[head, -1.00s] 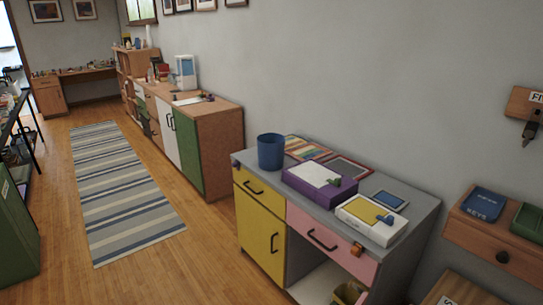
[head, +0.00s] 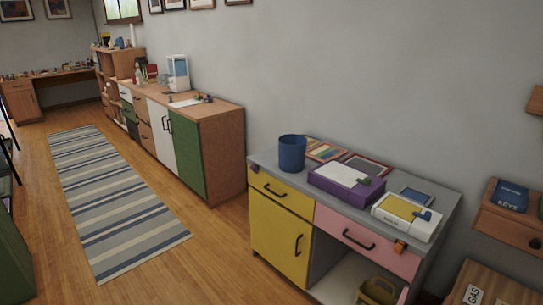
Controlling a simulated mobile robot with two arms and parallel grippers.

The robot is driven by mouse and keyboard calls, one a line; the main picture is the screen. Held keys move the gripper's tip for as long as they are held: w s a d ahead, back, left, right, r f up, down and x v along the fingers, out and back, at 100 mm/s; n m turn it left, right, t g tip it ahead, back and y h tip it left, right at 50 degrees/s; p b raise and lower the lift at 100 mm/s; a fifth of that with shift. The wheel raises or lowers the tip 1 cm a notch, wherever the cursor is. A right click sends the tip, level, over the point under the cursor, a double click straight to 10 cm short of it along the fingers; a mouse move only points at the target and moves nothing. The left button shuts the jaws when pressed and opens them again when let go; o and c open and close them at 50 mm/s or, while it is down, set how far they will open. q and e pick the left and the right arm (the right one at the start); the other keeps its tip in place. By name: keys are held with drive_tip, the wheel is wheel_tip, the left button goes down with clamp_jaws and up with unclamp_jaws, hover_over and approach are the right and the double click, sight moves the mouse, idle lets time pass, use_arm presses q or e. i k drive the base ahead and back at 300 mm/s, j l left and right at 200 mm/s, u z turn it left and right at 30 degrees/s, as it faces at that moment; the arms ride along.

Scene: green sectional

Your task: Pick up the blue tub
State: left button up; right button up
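A blue tub (head: 292,153) stands upright at the left end of the grey-topped desk (head: 268,158), above a yellow drawer and cupboard door. It is a plain round tub, and its inside is mostly hidden. Neither of my grippers shows in the head view.
A purple box (head: 346,186) and a white and yellow box (head: 407,216) sit right of the tub, with flat frames behind. A wooden cabinet (head: 222,155) stands further left. The striped rug (head: 112,200) and wooden floor are clear.

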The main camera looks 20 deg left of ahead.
sight(293, 148)
drive_tip(key=i+j, duration=0.15)
drive_tip(key=j, duration=0.15)
drive_tip(key=i+j, duration=0.15)
drive_tip(key=j, duration=0.15)
drive_tip(key=i+j+z, duration=0.1)
drive_tip(key=j, duration=0.25)
drive_tip(key=i+j, duration=0.2)
drive_tip(key=j+z, duration=0.05)
drive_tip(key=j, duration=0.05)
